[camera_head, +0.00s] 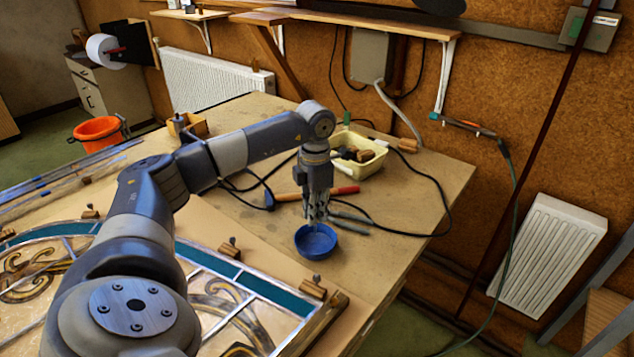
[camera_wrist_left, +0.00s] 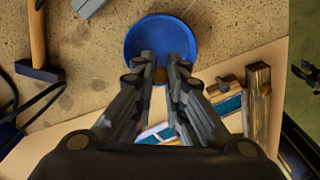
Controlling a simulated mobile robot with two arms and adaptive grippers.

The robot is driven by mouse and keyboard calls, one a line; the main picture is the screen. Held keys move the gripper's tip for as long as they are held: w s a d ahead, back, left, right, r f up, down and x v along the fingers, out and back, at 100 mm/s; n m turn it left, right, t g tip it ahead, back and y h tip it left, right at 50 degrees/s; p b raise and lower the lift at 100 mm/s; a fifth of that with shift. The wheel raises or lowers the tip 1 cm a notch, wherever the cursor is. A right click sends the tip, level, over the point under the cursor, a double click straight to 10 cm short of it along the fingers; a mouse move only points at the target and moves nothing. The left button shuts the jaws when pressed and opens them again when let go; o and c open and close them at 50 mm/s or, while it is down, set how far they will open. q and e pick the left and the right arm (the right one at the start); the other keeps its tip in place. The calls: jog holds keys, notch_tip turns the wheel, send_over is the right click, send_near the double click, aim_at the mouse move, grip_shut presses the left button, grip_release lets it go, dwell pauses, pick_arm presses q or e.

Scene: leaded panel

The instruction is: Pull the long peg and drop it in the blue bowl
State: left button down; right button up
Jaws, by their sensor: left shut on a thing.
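The blue bowl (camera_head: 316,243) sits on the workbench near its front edge; it also shows in the left wrist view (camera_wrist_left: 150,27). My left gripper (camera_head: 317,218) points down over the bowl. The rest of the peg is hidden. Wooden blocks with upright pegs stand along the leaded panel's edge, one (camera_head: 312,287) at the near corner.
A pale yellow tub (camera_head: 368,172) with wooden pieces stands farther back. The leaded panel (camera_head: 238,290) lies at the front left.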

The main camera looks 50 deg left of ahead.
pick_arm(q)
jog(key=shift+f+b, duration=0.45)
jog(key=shift+f, duration=0.3)
jog(key=shift+f+b, duration=1)
jog(key=shift+f, duration=0.45)
dwell(0.7)
jog(key=c, duration=1.6)
grip_release()
jog(key=shift+o, duration=0.2)
jog(key=shift+r, duration=0.15)
notch_tip(320, 180, up, 12)
jog(key=shift+f, duration=0.1)
